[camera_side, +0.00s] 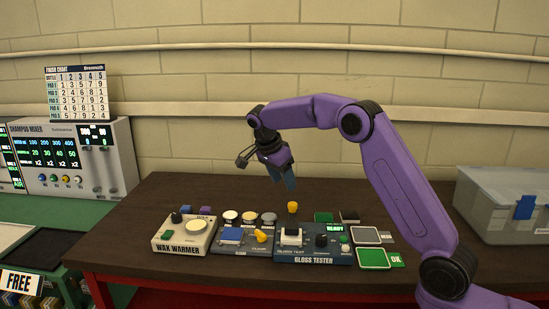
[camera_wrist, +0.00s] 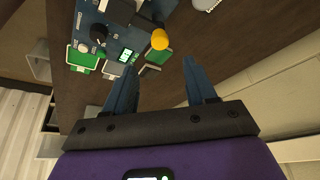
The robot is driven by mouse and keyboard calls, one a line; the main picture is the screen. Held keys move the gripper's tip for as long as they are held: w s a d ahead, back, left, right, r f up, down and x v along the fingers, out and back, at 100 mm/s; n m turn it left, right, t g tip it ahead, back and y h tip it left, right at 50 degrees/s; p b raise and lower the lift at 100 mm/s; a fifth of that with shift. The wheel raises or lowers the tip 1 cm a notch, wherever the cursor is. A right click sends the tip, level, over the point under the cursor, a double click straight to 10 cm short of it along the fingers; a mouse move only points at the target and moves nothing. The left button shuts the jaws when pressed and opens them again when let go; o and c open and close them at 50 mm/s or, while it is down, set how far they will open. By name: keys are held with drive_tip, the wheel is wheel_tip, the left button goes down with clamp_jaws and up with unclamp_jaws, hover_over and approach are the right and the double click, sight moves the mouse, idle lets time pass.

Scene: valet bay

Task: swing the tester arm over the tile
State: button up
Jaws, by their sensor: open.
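The gloss tester (camera_side: 313,257) is a blue-grey box on the dark bench, with a lit green display reading READY. A yellow knob (camera_side: 292,207) stands up at its back, apparently the handle of the tester arm. The knob also shows in the wrist view (camera_wrist: 159,39), beyond my fingertips. A pale block (camera_side: 291,237) sits on the tester's top; I cannot tell whether it is the tile or part of the arm. My gripper (camera_side: 287,183) hangs above and behind the yellow knob, apart from it. In the wrist view its blue fingers (camera_wrist: 160,78) are open with nothing between them.
The wax warmer (camera_side: 179,247) and a clamp unit with another yellow handle (camera_side: 262,236) stand left of the tester. Green and grey pads (camera_side: 373,258) lie to its right. A lidded clear bin (camera_side: 500,205) stands at the far right. The bench behind the tester is mostly clear.

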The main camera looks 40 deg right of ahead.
drive_tip(key=v, duration=0.8)
drive_tip(key=shift+a, duration=0.1)
drive_tip(key=s+a+f+n+t+y, duration=0.1)
drive_tip(key=s+a+f+n, duration=0.1)
drive_tip(key=s+a+n, duration=0.5)
drive_tip(key=s+a+f+n+y, duration=0.1)
drive_tip(key=s+a+n+y, duration=0.15)
drive_tip(key=s+n, duration=0.85)
drive_tip(key=s+d+f+n, duration=0.2)
drive_tip(key=s+n, duration=0.2)
drive_tip(key=s, duration=0.4)
drive_tip(key=s+d+f+n+y, duration=0.1)
drive_tip(key=s+d+f+n, duration=0.1)
drive_tip(key=s, duration=0.6)
drive_tip(key=s+d+f+n, duration=0.2)
drive_tip(key=s+f+n, duration=0.2)
drive_tip(key=s, duration=0.5)
drive_tip(key=n, duration=0.2)
drive_tip(key=shift+f+n+g, duration=0.2)
drive_tip(key=shift+n+g, duration=0.2)
